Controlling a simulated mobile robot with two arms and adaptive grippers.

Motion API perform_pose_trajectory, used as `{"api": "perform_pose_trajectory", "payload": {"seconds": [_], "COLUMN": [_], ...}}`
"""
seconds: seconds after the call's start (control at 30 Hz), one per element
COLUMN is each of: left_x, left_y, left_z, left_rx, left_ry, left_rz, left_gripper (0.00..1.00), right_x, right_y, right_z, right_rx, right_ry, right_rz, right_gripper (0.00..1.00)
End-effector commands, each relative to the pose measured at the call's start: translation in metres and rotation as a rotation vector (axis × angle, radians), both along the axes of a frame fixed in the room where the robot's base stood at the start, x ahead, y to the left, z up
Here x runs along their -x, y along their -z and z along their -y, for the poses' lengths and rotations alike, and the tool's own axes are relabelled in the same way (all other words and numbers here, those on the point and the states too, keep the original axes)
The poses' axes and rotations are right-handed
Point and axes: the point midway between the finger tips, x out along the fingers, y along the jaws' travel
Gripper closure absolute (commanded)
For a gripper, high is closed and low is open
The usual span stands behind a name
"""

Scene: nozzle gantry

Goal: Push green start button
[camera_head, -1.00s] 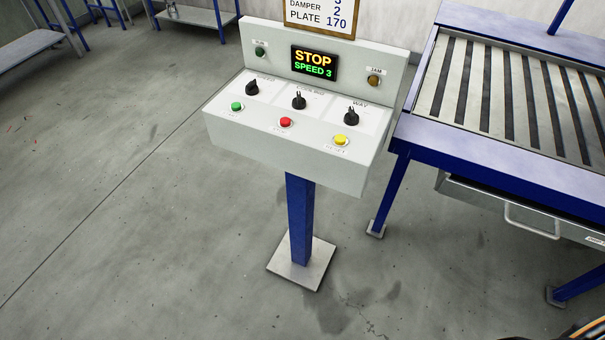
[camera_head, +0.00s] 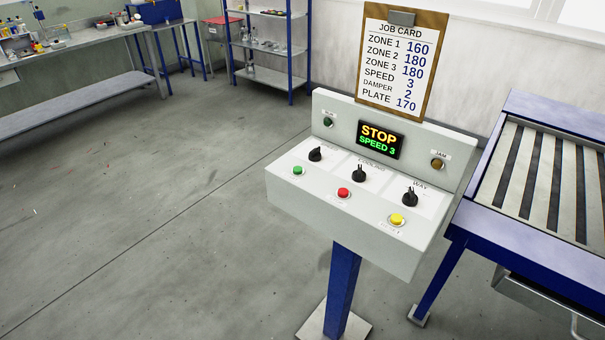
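The green start button (camera_head: 297,170) is at the left of the front row on the grey control console (camera_head: 345,230). A red button (camera_head: 344,192) is in the middle of that row and a yellow button (camera_head: 397,219) at the right. Three black knobs sit behind them, the middle one (camera_head: 359,173) among them. The display (camera_head: 380,139) reads STOP, SPEED 3. A dark green lamp (camera_head: 328,122) marks the panel's left and an amber JAM lamp (camera_head: 437,163) its right. Neither gripper is in view.
A job card (camera_head: 400,60) on a clipboard stands on top of the console. A blue-framed slatted table (camera_head: 480,222) stands close at the right. A shelf rack (camera_head: 270,48) and workbench (camera_head: 80,40) are at the back. The floor left of the console is clear.

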Motion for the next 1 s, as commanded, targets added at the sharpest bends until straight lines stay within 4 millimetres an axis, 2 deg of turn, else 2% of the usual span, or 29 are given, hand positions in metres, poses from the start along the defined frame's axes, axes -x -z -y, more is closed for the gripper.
{"api": "perform_pose_trajectory", "payload": {"seconds": [0.47,0.77,1.0], "left_x": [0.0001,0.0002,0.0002], "left_y": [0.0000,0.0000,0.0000], "left_z": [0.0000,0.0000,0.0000], "left_rx": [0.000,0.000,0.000], "left_ry": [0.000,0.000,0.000], "left_rz": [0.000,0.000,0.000], "left_gripper": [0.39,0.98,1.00], "right_x": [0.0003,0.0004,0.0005], "right_y": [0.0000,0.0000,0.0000], "right_z": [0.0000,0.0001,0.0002], "right_rx": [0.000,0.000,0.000], "right_ry": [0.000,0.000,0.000], "right_rz": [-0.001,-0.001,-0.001], "right_gripper": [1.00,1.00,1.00]}}
